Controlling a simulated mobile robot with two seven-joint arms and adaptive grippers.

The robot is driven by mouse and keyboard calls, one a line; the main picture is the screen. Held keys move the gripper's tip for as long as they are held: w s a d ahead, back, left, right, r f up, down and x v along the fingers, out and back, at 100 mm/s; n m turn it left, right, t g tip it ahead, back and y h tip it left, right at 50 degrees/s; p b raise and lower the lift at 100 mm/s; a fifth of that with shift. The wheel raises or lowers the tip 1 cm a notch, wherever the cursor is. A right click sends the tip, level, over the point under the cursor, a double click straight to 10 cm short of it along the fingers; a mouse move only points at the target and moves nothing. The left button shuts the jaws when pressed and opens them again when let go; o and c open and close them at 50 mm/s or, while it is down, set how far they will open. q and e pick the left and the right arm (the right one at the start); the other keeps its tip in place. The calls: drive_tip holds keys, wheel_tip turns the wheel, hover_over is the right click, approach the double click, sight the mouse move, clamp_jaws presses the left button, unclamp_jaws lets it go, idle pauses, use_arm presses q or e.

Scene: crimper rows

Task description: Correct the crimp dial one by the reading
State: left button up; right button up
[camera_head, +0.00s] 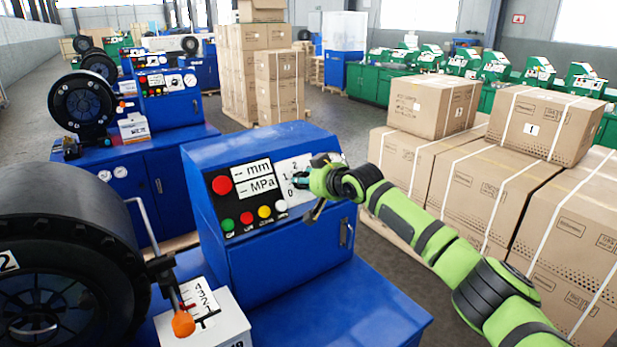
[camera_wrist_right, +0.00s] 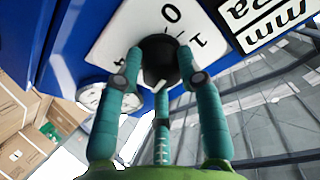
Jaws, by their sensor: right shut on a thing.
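The near blue crimper (camera_head: 270,240) has a sloped panel with a white dial plate (camera_head: 283,170) numbered around its knob. In the right wrist view the black dial knob (camera_wrist_right: 160,55) sits on the white plate (camera_wrist_right: 117,38), where 0, 1 and 4 can be read. My right gripper (camera_head: 302,180) reaches in from the right. Its teal fingers (camera_wrist_right: 160,80) are shut around the knob. The knob's pointer is hidden, so its setting cannot be told. My left gripper is out of view.
A red button (camera_head: 222,185) and several small coloured buttons sit left of and below the dial. A black reel (camera_head: 60,260) and an orange-knobbed lever (camera_head: 183,324) stand at front left. Strapped cartons (camera_head: 480,190) stand right of my arm. More crimpers stand behind.

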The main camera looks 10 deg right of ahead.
drive_tip(key=shift+w+r+m+h+p, duration=0.1)
drive_tip(key=shift+r+m+h+p, duration=0.2)
drive_tip(key=shift+m, duration=0.5)
drive_tip(key=shift+r+m+h+p, duration=0.15)
drive_tip(key=shift+m+p, duration=0.25)
drive_tip(key=shift+m, duration=0.4)
drive_tip(key=shift+r, duration=0.1)
drive_tip(key=o, duration=1.1)
drive_tip(key=shift+f, duration=0.25)
drive_tip(key=shift+f, duration=0.1)
drive_tip(key=v, duration=1.2)
